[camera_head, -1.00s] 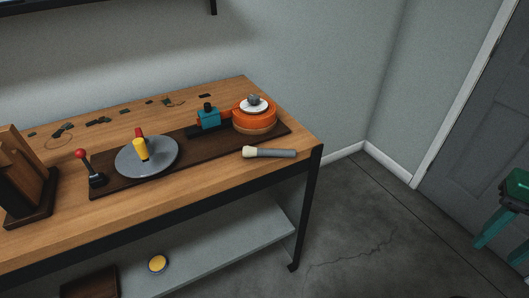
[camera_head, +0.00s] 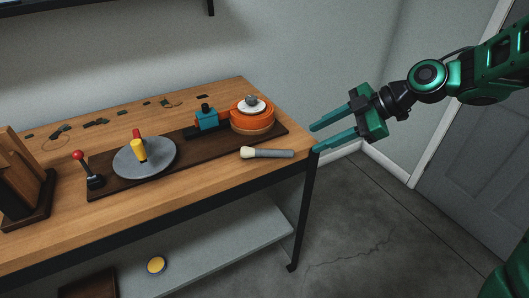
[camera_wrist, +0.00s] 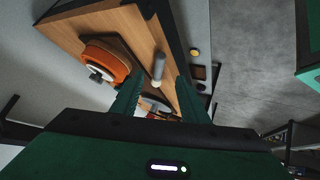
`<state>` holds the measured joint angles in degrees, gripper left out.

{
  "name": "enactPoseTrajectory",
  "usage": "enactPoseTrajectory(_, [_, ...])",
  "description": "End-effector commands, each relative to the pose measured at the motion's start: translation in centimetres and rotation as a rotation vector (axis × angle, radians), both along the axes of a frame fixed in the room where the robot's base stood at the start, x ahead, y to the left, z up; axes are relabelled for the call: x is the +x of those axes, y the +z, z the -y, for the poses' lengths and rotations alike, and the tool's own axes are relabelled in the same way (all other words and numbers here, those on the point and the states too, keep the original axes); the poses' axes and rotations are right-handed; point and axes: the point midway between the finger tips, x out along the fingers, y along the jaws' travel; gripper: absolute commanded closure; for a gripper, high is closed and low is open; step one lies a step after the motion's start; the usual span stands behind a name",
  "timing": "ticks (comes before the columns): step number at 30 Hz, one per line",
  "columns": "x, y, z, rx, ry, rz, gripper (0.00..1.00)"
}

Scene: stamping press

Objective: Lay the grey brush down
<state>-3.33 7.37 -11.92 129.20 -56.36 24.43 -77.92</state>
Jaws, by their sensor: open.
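The grey brush (camera_head: 270,153) lies on its side on the wooden workbench (camera_head: 232,171), near the right front corner. It has a grey handle pointing right and a pale head pointing left. It also shows in the wrist view (camera_wrist: 158,70), beyond the fingers. My gripper (camera_head: 313,138) is open and empty, with its two green fingers pointing left at the bench's right end, to the right of the brush and apart from it. Its fingers show in the wrist view (camera_wrist: 156,98).
An orange round pot (camera_head: 252,122) with a white and grey top stands behind the brush on a dark board (camera_head: 108,183). A teal block (camera_head: 206,117), a grey disc (camera_head: 130,165) with a yellow piece, and a red-knobbed lever (camera_head: 94,179) stand further left. The bench front beside the brush is clear.

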Motion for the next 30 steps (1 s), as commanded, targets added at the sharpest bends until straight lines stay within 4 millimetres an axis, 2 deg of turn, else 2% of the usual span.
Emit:
enactPoseTrajectory(7, [0.4,-2.4,-2.8,0.002,0.008,0.000,0.59])
enactPoseTrajectory(16, [0.9,-3.9,-4.2,0.001,0.005,0.000,0.59])
enactPoseTrajectory(24, [1.6,-6.5,-6.7,-0.001,0.006,-0.001,0.59])
enactPoseTrajectory(30, [1.8,-7.1,-7.4,-0.001,0.003,-0.001,0.59])
